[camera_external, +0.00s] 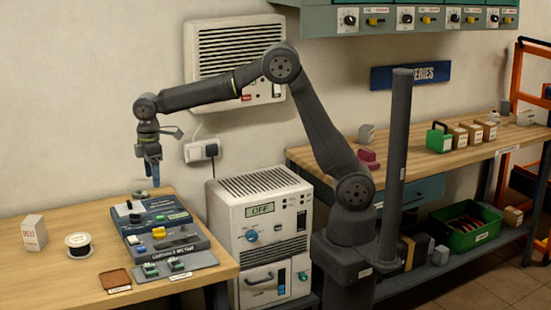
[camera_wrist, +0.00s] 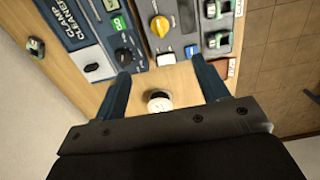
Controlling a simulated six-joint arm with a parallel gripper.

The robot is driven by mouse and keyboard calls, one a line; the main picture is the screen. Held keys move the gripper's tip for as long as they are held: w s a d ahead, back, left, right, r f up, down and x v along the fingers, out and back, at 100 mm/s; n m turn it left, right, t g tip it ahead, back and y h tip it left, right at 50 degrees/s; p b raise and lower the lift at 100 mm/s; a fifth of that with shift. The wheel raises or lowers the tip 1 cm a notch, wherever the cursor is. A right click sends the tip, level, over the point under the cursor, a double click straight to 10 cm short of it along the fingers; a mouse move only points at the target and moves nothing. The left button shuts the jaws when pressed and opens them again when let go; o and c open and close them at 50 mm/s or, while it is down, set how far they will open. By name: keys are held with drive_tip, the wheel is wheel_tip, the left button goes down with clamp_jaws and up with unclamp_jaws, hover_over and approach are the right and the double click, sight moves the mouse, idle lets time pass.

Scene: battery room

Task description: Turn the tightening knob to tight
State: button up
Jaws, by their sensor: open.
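My gripper (camera_wrist: 164,79) is open and empty, its two blue fingers apart. In the external view my gripper (camera_external: 152,178) hangs above the far end of the bench device, pointing down. The device (camera_external: 143,228) has blue and grey panels. The wrist view shows a black knob (camera_wrist: 124,57) on the blue panel, close to the left fingertip, and a yellow knob (camera_wrist: 160,26) on the grey panel. Neither is held. I cannot read which one is the tightening knob. A round white-topped piece (camera_wrist: 158,99) shows between the fingers, apart from both.
The wooden bench (camera_external: 60,285) also holds a white box (camera_external: 34,232), a wire spool (camera_external: 78,245) and a brown pad (camera_external: 115,280). Green-topped pieces (camera_external: 177,264) sit on a grey mat at the front. A white cabinet (camera_external: 260,240) stands right of the bench.

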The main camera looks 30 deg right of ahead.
sight(159, 232)
drive_tip(key=c, duration=0.6)
wheel_tip(159, 232, down, 17)
drive_tip(key=shift+f, duration=0.2)
drive_tip(key=shift+c, duration=0.2)
clamp_jaws()
